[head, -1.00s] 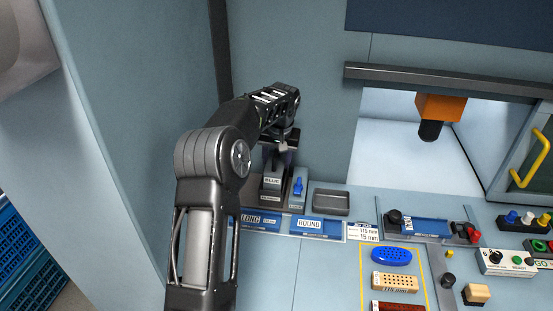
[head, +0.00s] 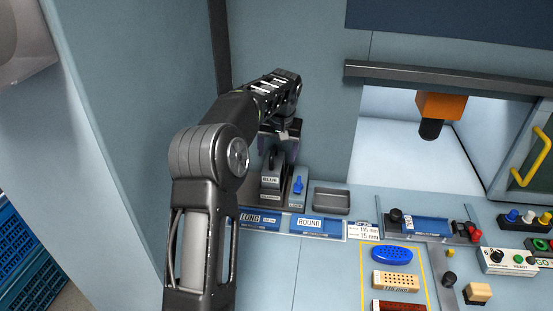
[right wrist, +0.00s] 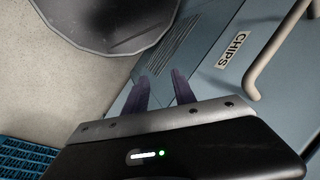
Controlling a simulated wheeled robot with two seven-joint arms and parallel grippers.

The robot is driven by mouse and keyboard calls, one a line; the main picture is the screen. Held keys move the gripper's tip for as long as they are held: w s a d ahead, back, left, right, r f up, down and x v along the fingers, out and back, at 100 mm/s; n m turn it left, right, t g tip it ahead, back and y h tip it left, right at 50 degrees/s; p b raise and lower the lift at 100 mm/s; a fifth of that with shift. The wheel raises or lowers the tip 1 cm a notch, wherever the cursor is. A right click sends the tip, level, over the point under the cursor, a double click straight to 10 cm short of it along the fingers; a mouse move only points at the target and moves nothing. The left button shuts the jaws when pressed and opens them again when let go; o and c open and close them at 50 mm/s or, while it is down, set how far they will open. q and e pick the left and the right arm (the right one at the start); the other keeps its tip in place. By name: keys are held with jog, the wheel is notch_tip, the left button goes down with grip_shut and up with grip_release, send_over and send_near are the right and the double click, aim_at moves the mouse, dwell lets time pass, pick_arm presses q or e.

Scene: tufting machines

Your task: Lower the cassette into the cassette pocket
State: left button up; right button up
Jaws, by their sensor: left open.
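My left gripper (head: 279,150) is open at the back of the bench. It hangs just above a dark, upright cassette-like piece (head: 273,161). This piece stands in or on a dark holder labelled BLUE (head: 271,181), which looks like the cassette pocket. The head view does not show clearly how deep the piece sits, and the gripper partly covers its top. My right gripper (right wrist: 162,88) shows only in the right wrist view, with its two dark fingers apart and nothing between them.
A blue knob (head: 298,185) stands right of the holder, beside a grey tray (head: 331,201). Blue plates marked LONG (head: 258,221) and ROUND (head: 312,226) lie in front. A blue oval brush-like piece (head: 392,254) lies farther right. A panel marked CHIPS (right wrist: 232,50) is near my right gripper.

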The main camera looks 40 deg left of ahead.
pick_arm(q)
jog(key=v, duration=0.4)
jog(key=shift+d+r, duration=0.1)
jog(key=shift+r, duration=0.15)
jog(key=shift+s+f, duration=0.1)
